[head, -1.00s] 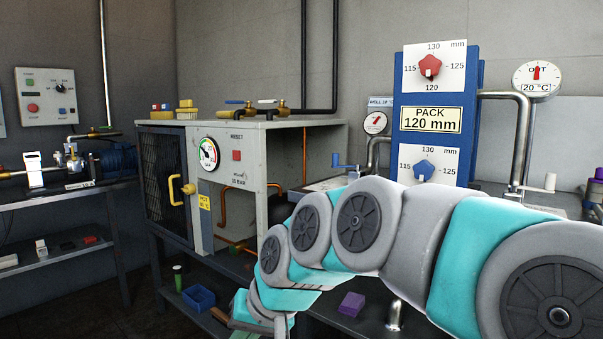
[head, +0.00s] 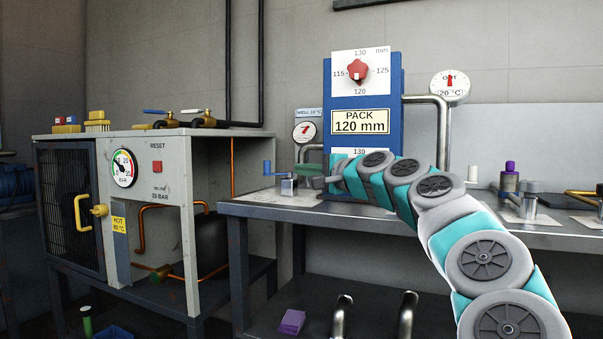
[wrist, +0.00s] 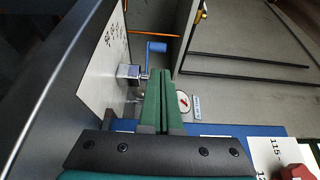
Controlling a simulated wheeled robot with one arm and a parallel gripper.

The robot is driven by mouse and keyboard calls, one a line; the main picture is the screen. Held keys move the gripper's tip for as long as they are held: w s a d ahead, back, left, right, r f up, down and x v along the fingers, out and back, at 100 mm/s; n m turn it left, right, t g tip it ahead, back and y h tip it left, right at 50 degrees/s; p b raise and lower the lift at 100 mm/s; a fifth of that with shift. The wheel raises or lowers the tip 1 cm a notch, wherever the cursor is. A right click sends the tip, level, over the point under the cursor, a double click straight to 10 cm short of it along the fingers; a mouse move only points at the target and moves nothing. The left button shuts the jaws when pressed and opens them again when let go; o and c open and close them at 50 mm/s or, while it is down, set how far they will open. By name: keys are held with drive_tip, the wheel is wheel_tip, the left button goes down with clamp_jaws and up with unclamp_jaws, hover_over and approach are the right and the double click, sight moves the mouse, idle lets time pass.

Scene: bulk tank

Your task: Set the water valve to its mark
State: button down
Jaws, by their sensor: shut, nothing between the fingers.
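A crank valve with a blue knob (head: 267,168) and a grey block (head: 288,186) stands at the left end of the bench, below the well gauge (head: 304,132). I take it as the water valve; no name on it is readable. In the wrist view the blue knob (wrist: 156,47) stands just beyond my fingertips, and the block (wrist: 128,71) sits on a white plate (wrist: 113,45) with dark print too small to read. My gripper (head: 299,170) is shut and empty beside the crank. In the wrist view its green fingers (wrist: 160,74) lie together; contact with the crank cannot be told.
A blue panel (head: 397,105) with a red knob (head: 357,72) rises behind my arm. A grey heater cabinet (head: 180,215) stands left of the bench (head: 262,208). A white-handled crank (head: 472,175) and a purple-topped item (head: 509,178) are farther right. Pipe ends rise below the bench.

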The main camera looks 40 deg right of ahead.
approach(269, 166)
drive_tip(key=w, duration=0.4)
drive_tip(key=shift+w+d+f, duration=0.15)
drive_tip(key=shift+w+d, duration=0.05)
drive_tip(key=shift+w, duration=0.2)
drive_tip(key=shift+w+d, duration=0.1)
drive_tip(key=shift+w, duration=1)
